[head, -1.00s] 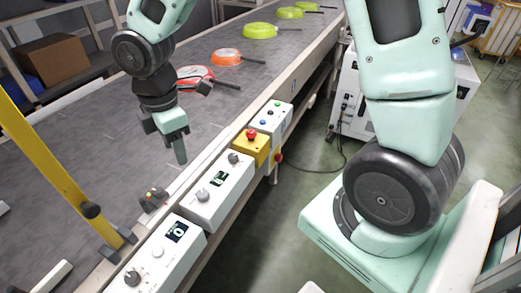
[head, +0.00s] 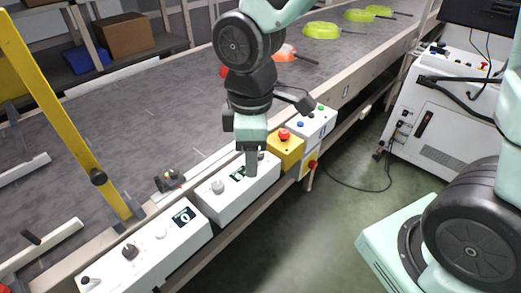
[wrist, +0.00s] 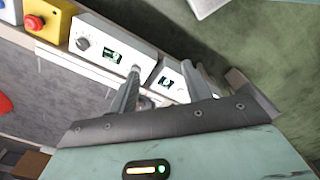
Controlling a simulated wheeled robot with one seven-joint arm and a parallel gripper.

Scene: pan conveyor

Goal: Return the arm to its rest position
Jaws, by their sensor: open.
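My gripper (head: 251,160) hangs from the arm above the near edge of the conveyor, over the white control boxes, pointing down. In the wrist view its two fingers (wrist: 160,93) stand apart with nothing between them, so it is open and empty. The control box with a small display (wrist: 112,50) shows beyond the fingers. In the head view my gripper covers part of that box (head: 220,197). The larger arm links at the right belong to my own arm.
The conveyor (head: 130,110) carries red, orange and green pans (head: 321,30) toward its far end. A yellow post (head: 65,120) stands at left. A yellow emergency-stop box (head: 287,150) sits on the conveyor's side. A white cabinet (head: 440,125) stands right; open floor lies between.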

